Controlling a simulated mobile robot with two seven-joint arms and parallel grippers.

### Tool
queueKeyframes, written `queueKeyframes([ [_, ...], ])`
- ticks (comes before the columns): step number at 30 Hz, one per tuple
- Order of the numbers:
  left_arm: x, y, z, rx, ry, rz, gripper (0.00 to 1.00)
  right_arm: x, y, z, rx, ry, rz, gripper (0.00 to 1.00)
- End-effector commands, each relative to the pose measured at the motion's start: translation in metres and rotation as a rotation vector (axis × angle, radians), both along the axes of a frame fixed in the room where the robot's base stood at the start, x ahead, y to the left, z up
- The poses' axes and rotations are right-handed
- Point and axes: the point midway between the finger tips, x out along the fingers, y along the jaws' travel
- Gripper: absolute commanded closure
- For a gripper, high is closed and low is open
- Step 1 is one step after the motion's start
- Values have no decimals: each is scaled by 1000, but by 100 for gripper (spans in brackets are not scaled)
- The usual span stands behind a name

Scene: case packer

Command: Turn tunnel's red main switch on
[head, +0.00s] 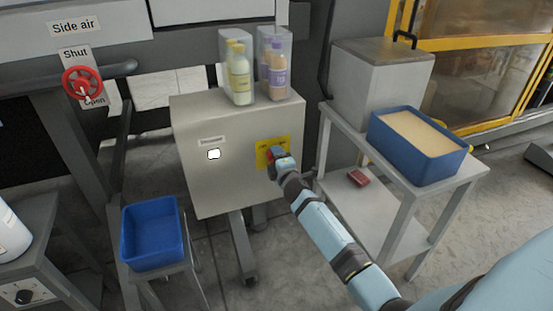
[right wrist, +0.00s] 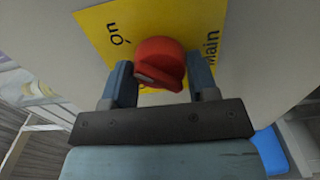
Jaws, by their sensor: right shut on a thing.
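The tunnel's red main switch (right wrist: 158,55) is a round knob with a raised grip on a yellow plate (right wrist: 97,28). The words "On" and "Main" show on the plate in the right wrist view. In the head view the plate (head: 285,141) is on the right of a beige cabinet (head: 205,180) on legs. My right gripper (head: 272,157) is at the plate and covers most of the knob there. In the right wrist view its two fingers (right wrist: 160,78) are shut on the knob, one on each side. I cannot tell the switch's setting. My left gripper is out of view.
Two clear packs of bottles (head: 238,68) (head: 273,64) stand on the cabinet. A trolley (head: 405,190) with a blue tray (head: 420,165) and a grey box (head: 380,85) is at right. An empty blue bin (head: 152,232) and a red valve wheel (head: 82,83) are at left.

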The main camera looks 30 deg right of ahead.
Motion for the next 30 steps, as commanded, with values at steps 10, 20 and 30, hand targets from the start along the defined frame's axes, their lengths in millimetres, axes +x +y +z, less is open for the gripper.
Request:
queueKeyframes([
  [10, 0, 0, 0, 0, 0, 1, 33, 0, 1, 0, 3, -1, 1, 39],
  [20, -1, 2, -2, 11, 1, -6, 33, 0, 0, 0, 1, 0, 0, 21],
  [30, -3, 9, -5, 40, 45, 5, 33, -44, 11, 0, 3, 2, 0, 21],
])
